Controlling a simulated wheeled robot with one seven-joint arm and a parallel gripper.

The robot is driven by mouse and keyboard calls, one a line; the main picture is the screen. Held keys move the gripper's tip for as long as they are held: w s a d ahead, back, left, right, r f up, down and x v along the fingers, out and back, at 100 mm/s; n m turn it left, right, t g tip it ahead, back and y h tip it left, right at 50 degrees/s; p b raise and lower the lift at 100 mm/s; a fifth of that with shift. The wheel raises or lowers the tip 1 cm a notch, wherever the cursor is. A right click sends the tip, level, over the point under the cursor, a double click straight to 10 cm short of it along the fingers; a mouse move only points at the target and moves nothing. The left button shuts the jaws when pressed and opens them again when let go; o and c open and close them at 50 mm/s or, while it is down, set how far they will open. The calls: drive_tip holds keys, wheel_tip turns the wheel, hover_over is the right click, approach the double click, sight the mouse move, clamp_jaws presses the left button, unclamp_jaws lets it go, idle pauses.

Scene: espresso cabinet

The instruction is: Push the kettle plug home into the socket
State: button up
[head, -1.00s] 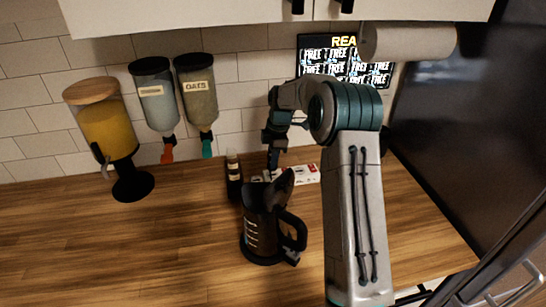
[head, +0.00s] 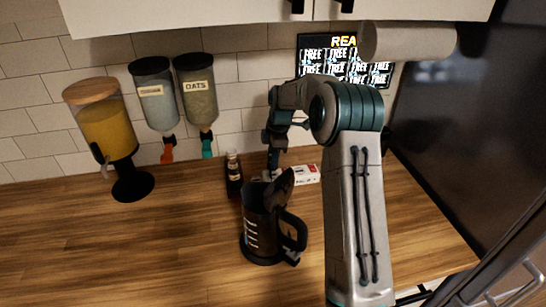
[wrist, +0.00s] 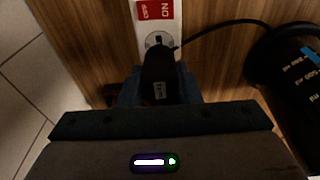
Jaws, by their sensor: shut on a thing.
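The black kettle (head: 262,225) stands upright on the wooden counter with its lid raised. In the wrist view part of it shows at the right edge (wrist: 290,75). My gripper (wrist: 160,88) is shut on the black kettle plug (wrist: 159,72), whose front end is at the socket's near edge. I cannot tell how deep the pins sit. In the head view my gripper (head: 273,160) points down behind the kettle, and the plug is hidden.
A dark bottle (head: 233,174) stands left of my gripper. The black cord (wrist: 225,27) runs from the plug toward the kettle. Dispensers (head: 105,125) are on the left, and a tiled wall is behind. The counter's left part (head: 100,250) is clear.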

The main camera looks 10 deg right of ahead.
drive_tip(key=shift+s+f+b, duration=0.1)
drive_tip(key=shift+f+b, duration=0.75)
drive_tip(key=shift+f, duration=0.4)
drive_tip(key=shift+f+b, duration=0.3)
drive_tip(key=shift+f, duration=0.15)
drive_tip(key=o, duration=1.2)
drive_tip(key=r, duration=0.4)
drive_tip(key=d+r+b, duration=0.1)
drive_tip(key=r, duration=0.4)
drive_tip(key=d+r, duration=0.1)
drive_tip(key=r, duration=0.3)
drive_tip(key=shift+r+b, duration=0.35)
drive_tip(key=shift+r, duration=0.05)
